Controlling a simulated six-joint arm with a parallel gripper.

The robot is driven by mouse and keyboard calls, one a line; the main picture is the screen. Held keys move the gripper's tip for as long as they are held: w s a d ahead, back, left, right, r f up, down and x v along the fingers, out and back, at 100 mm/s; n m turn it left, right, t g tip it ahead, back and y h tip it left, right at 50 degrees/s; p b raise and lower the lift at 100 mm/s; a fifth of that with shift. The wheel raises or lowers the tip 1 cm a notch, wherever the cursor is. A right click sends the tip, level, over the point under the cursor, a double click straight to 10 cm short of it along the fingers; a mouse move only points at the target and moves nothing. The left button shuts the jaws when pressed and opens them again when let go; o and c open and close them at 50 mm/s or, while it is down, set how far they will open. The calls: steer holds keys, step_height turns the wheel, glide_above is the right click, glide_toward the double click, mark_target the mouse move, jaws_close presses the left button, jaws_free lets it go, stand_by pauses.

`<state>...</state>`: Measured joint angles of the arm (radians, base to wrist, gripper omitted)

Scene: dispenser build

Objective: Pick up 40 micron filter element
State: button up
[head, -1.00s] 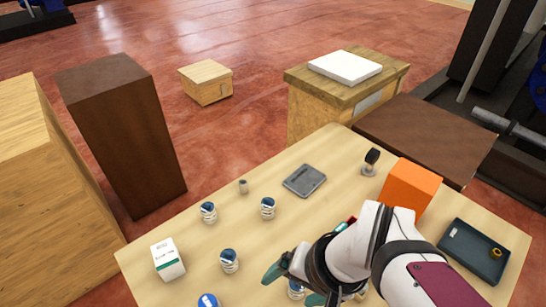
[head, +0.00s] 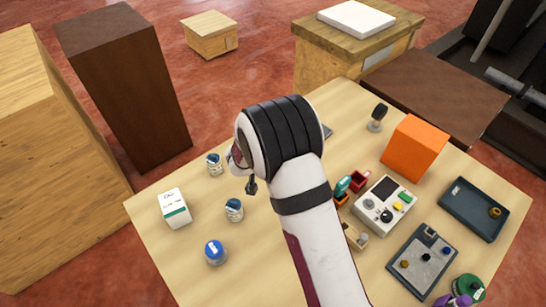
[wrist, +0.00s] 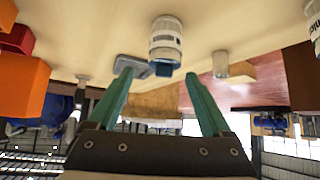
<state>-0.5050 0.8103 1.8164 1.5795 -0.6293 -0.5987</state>
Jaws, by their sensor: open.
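My gripper (wrist: 158,74) is open and empty in the wrist view, its two teal fingers apart. A white labelled jar with a blue lid (wrist: 166,42) shows beyond the fingertips, roughly in line with the gap and not between the fingers. A small grey cylinder (wrist: 235,68) is to its right. In the head view my arm covers the middle of the table and the fingers are mostly hidden. Two similar striped jars (head: 214,164) (head: 234,210) stand to its left. I cannot read which item is the 40 micron filter element.
A white and green carton (head: 173,208) and a blue-topped round item (head: 215,252) stand left on the table. An orange block (head: 414,147), a control box (head: 383,205), a dark tray (head: 473,209) and a grey panel (head: 422,260) are on the right.

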steer(key=x, duration=0.5)
steer(key=shift+a+f, duration=0.25)
steer(key=shift+f, duration=0.2)
jaws_close()
